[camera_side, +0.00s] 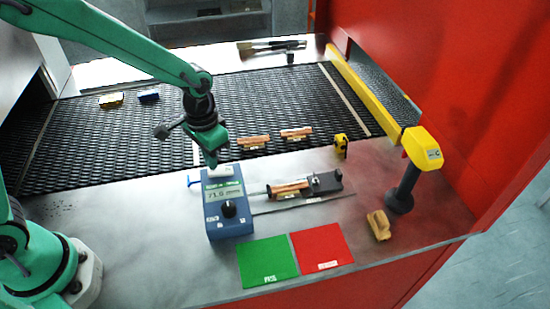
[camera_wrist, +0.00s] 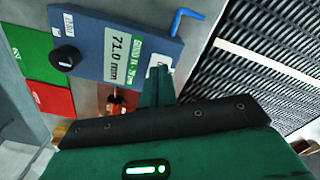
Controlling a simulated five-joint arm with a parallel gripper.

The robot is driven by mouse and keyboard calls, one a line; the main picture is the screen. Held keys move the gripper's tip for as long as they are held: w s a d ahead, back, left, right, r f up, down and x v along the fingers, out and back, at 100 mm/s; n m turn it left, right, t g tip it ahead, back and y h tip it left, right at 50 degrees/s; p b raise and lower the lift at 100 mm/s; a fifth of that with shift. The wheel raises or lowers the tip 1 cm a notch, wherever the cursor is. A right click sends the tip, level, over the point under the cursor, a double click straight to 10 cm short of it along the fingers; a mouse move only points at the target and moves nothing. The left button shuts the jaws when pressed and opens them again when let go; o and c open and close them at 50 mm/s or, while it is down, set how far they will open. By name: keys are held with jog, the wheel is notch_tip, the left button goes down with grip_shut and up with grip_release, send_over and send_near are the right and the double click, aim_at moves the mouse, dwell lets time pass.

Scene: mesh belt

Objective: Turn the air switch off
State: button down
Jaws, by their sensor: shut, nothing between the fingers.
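A blue gauge box (camera_side: 227,222) stands on the metal table, with a lit display reading about 71.0 and a black knob (camera_side: 229,208). It also shows in the wrist view (camera_wrist: 95,68). A white switch-like patch (camera_side: 221,171) is on the box's far end; I cannot tell which way it is set. My gripper (camera_side: 211,163) is shut and empty, pointing down over that far end. In the wrist view its fingertips (camera_wrist: 159,72) lie over the box's end beside the patch and partly hide it. I cannot tell whether they touch.
A slide fixture (camera_side: 322,183) holding a copper-coloured piece is right of the box. Green (camera_side: 266,262) and red (camera_side: 321,248) mats lie in front. A yellow-headed post (camera_side: 405,180) stands at right. Copper-coloured pieces (camera_side: 297,133) lie on the black mesh belt (camera_side: 110,145).

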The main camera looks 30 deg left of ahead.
jog(key=shift+f, duration=0.8)
dwell(0.7)
jog(key=shift+r, duration=3.5)
jog(key=shift+a+r, duration=0.1)
jog(key=shift+r, duration=0.05)
jog(key=s+a+r+n+t, duration=0.1)
jog(key=s+a+r+t, duration=0.1)
jog(key=s+a+r, duration=0.3)
jog(key=s+a+r+n+t, duration=0.2)
jog(key=s+a+r, duration=0.3)
jog(key=s, duration=0.5)
notch_tip(320, 180, up, 2)
jog(key=shift+s+a+t, duration=0.25)
jog(key=shift+t, duration=0.55)
